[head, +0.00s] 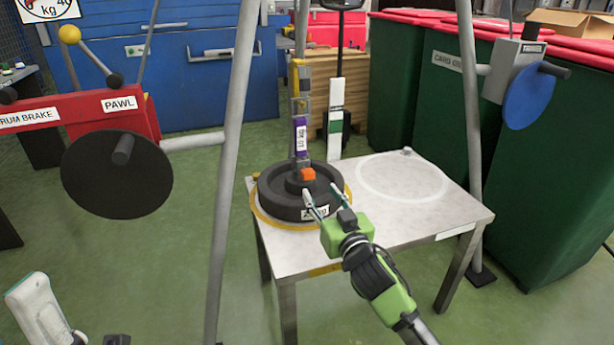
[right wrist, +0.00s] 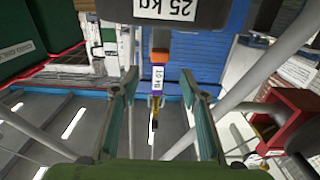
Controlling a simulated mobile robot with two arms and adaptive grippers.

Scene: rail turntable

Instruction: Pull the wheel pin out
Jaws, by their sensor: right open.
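I cannot pick out a part that is clearly the wheel pin. A black wheel-like weight (head: 271,197) marked 25 kg lies flat inside a yellow ring on the metal table (head: 400,222). An orange block (head: 308,174) shows at its raised hub. My right gripper (head: 322,192) is open and empty at the weight's front right edge. In the right wrist view, the weight (right wrist: 112,12), upside down, is beyond the fingers; the orange block (right wrist: 160,55) and purple tag (right wrist: 157,75) show between them. My left gripper is not seen.
A white ring (head: 440,181) marks the free right side of the table. Grey poles (head: 229,165) stand left and right. A red drum brake box (head: 85,118) with a black disc is at left; a blue hand wheel (head: 530,95) is at right. Green bins (head: 545,140) stand behind right.

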